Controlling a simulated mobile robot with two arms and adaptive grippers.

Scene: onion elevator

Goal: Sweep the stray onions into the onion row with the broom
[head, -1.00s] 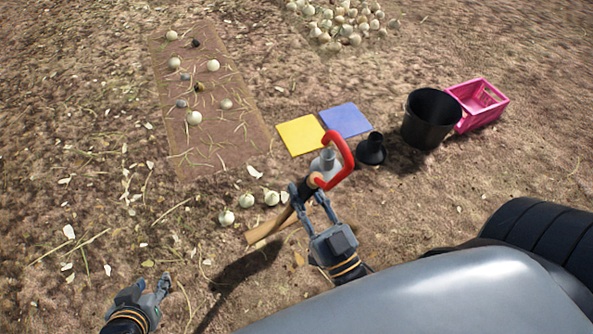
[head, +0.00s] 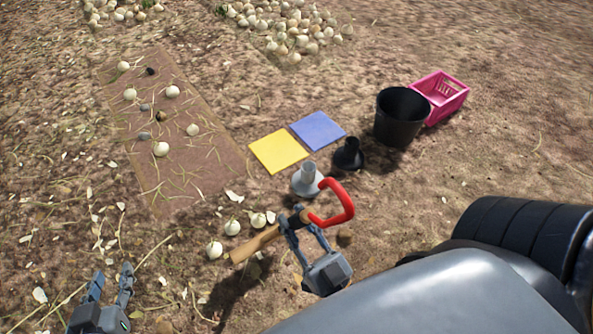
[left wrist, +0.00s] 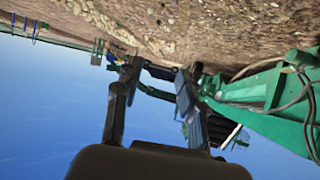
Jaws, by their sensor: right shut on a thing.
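My right gripper (head: 311,240) is shut on a tool with a wooden handle (head: 252,246) and a red loop (head: 341,203). No bristles show on it. It is held over the ground, right of a few pale onions (head: 232,227) lying on the soil. More onions (head: 172,91) lie spread on a brown strip (head: 205,160), among dark lumps (head: 151,72). Heaped onions (head: 290,32) lie at the top, with another heap (head: 125,12) at the top left. My left gripper (head: 111,276) is open and empty at the lower left; its parted fingers also show in the left wrist view (left wrist: 156,75).
A yellow square (head: 278,151) and a blue square (head: 317,131) lie flat. Beside them stand a grey flared piece (head: 306,184), a black one (head: 348,155), a black bucket (head: 400,120) and a pink crate (head: 440,100). Soil at the right is mostly clear.

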